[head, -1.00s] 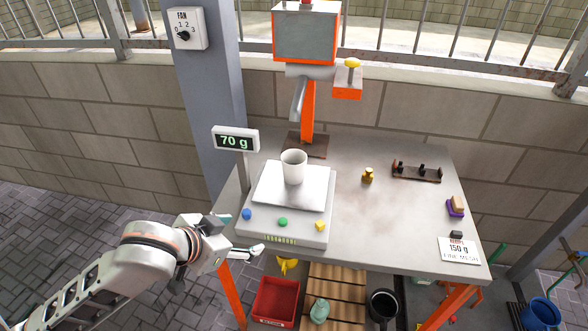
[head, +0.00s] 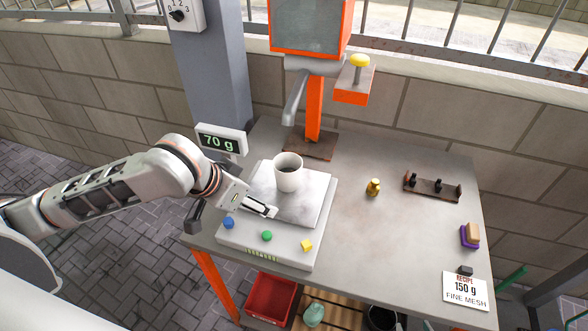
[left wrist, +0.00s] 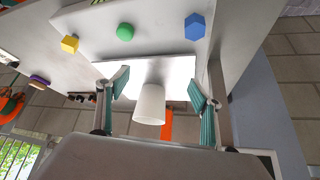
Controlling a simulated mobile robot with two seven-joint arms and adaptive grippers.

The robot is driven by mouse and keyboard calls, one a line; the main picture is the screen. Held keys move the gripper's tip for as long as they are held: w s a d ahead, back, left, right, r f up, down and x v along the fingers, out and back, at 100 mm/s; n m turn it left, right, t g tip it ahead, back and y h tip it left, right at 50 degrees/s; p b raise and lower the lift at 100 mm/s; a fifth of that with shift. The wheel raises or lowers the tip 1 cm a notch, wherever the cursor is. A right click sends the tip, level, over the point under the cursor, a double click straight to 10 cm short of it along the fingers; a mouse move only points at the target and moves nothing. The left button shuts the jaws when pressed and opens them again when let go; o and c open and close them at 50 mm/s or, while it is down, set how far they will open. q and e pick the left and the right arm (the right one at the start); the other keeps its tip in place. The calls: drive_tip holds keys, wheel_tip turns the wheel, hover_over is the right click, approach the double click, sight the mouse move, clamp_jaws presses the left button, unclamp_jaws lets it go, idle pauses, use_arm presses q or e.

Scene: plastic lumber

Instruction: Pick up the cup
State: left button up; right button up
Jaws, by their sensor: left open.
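The white cup (head: 288,174) stands upright on the pale plate of the scale (head: 268,252), with something dark inside. The display (head: 221,140) reads 70 g. My left gripper (head: 235,212) is open at the front left of the scale, with one light finger reaching over the plate, short of the cup. In the left wrist view, the cup (left wrist: 150,104) shows between and beyond the two spread fingers (left wrist: 160,86), touching neither. My right gripper is not in view.
Blue (head: 229,223), green (head: 267,236) and yellow (head: 306,245) knobs line the scale's front. The orange machine (head: 314,110) stands behind the cup, its grey spout arm beside it. A brass weight (head: 374,187) and a dark rack (head: 432,187) are right. The table's middle right is clear.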

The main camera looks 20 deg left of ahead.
sight(285, 174)
use_arm(q)
drive_tip(key=w+d, duration=0.1)
drive_tip(key=w, duration=0.2)
drive_tip(key=w+d, duration=0.1)
drive_tip(key=w, duration=0.1)
drive_tip(key=shift+w+d, duration=0.25)
drive_tip(key=shift+d, duration=0.1)
drive_tip(key=w, duration=0.1)
drive_tip(key=w+d, duration=0.1)
drive_tip(key=w, duration=0.1)
drive_tip(key=w+d, duration=0.1)
drive_tip(key=shift+w+f, duration=0.3)
drive_tip(key=shift+f, duration=0.15)
drive_tip(key=c, duration=1.4)
